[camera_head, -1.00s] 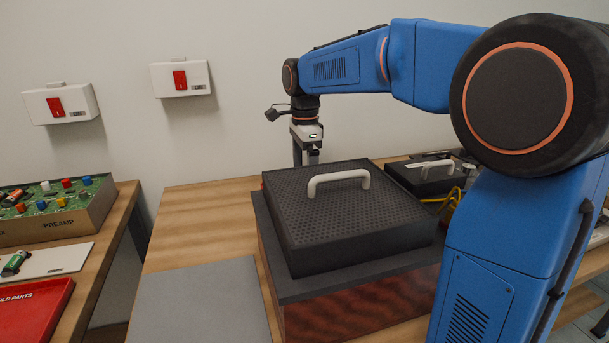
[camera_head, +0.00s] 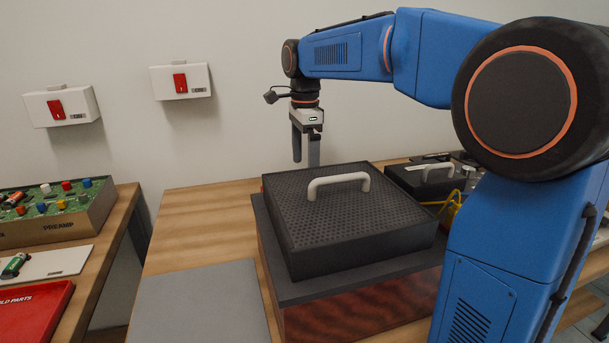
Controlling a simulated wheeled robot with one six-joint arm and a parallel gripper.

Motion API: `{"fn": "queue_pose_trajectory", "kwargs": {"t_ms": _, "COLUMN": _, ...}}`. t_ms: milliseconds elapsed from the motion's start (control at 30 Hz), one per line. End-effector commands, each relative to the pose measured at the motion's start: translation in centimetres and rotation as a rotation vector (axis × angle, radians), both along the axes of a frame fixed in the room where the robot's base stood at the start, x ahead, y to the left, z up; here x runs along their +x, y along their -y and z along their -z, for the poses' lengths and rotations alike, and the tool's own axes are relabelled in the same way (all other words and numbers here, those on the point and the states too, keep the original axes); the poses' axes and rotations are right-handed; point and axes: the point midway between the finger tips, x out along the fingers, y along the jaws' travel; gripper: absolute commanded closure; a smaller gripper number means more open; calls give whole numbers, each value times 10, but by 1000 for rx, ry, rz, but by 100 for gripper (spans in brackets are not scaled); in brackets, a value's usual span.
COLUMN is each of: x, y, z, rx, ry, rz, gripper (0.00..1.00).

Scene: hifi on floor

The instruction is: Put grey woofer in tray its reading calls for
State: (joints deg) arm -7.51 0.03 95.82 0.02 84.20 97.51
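My gripper (camera_head: 305,162) points down above the far side of a black perforated cover, near the wall. A gap shows between its two fingers, and nothing is seen in it. No grey woofer can be made out. A red tray (camera_head: 30,318) with lettering ending in "LD PARTS" is cut off at the lower left. The black perforated cover (camera_head: 345,215) has a white handle (camera_head: 338,184) and rests on a dark-topped wooden box (camera_head: 350,303). No meter reading can be seen.
A grey mat (camera_head: 200,305) lies bare on the wooden table (camera_head: 200,215). A preamp box (camera_head: 55,215) and a white board (camera_head: 50,262) stand left, across a gap. A black case (camera_head: 425,178) and yellow cable (camera_head: 452,208) are behind my arm. Two red-switched boxes hang on the wall.

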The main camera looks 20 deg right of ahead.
Motion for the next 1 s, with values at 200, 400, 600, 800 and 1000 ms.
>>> {"fn": "queue_pose_trajectory", "kwargs": {"t_ms": 200, "x": 1, "y": 0, "z": -42, "rx": 0, "ry": 2, "rz": 0, "gripper": 0}}
{"fn": "queue_pose_trajectory", "kwargs": {"t_ms": 400, "x": 0, "y": 0, "z": -66, "rx": 0, "ry": 2, "rz": 0, "gripper": 0}}
{"fn": "queue_pose_trajectory", "kwargs": {"t_ms": 600, "x": 0, "y": 0, "z": -75, "rx": 0, "ry": 1, "rz": 0, "gripper": 0}}
{"fn": "queue_pose_trajectory", "kwargs": {"t_ms": 800, "x": 0, "y": 0, "z": -75, "rx": 0, "ry": 1, "rz": 0, "gripper": 0}}
{"fn": "queue_pose_trajectory", "kwargs": {"t_ms": 1000, "x": -6, "y": 5, "z": -80, "rx": 3, "ry": 26, "rz": -22, "gripper": 0}}
